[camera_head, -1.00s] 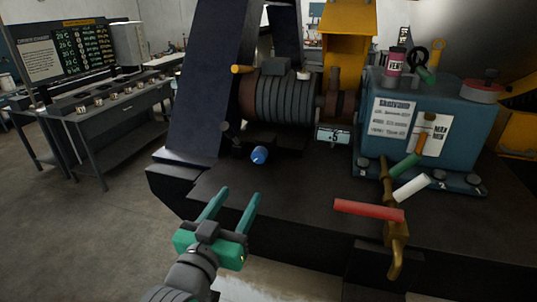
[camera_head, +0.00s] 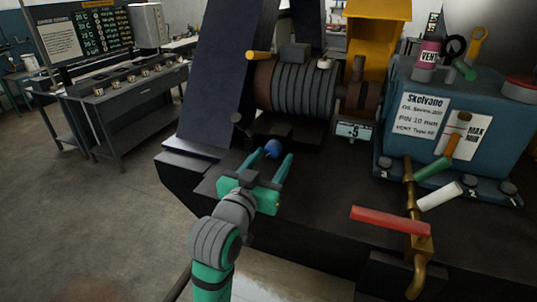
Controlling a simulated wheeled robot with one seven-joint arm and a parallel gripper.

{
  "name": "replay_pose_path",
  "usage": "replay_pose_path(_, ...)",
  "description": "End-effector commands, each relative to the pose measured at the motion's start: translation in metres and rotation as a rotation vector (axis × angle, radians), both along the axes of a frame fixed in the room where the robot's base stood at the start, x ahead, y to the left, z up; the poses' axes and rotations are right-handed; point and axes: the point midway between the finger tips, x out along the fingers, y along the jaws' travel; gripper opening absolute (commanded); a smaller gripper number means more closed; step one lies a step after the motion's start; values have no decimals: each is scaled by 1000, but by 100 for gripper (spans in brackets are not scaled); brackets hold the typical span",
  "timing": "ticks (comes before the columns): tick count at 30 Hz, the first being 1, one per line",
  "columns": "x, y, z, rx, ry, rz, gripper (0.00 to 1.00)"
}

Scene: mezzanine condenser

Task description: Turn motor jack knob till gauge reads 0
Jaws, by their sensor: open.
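The blue motor jack knob (camera_head: 272,147) sticks out low at the front of the motor (camera_head: 302,88), which is dark and ribbed. The gauge (camera_head: 354,131) is a small light display right of the knob. It shows a 5 with what looks like a minus sign before it. My gripper (camera_head: 272,159) is green and open. Its two fingers point at the knob, and the knob shows between their tips. I cannot tell whether the fingers touch it or stop just short of it.
A blue pump box (camera_head: 458,110) with labels stands right of the motor. In front of it are brass piping (camera_head: 411,205), a red-handled lever (camera_head: 390,220), and green and white handles. A dark slanted panel (camera_head: 225,80) rises left of the motor. The black base top is clear near my gripper.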

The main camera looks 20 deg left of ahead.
Motion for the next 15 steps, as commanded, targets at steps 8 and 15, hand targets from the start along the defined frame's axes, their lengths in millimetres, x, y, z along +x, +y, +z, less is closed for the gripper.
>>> replay_pose_path(8, 19, 15, 0, -1, 0, 23, 51)
replay_pose_path(15, 21, 14, 0, -1, 0, 22, 51)
